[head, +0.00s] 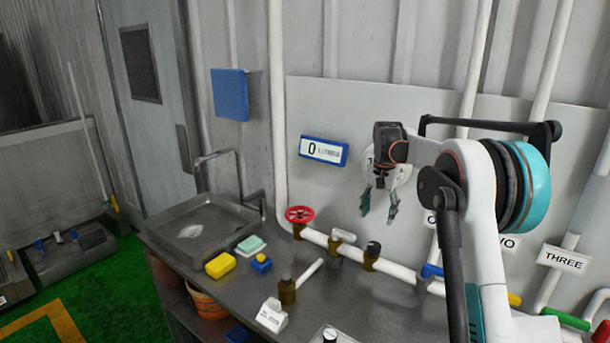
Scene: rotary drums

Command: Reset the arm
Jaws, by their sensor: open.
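My arm (480,185) rises at the right of the head view, white with teal and black parts. My gripper (378,206) hangs in front of the light wall panel with its fingers pointing down. The two fingers are apart with nothing between them. It is above the white pipe along the wall and touches nothing that I can see. My arm covers part of the wall labels behind it.
A metal counter (225,295) with a sink (192,237) stands along the wall. On it are a yellow sponge (220,265), a brown bottle (287,291) and a white sign (272,316). A red valve wheel (299,214) is on the pipe (398,271). Green floor lies left.

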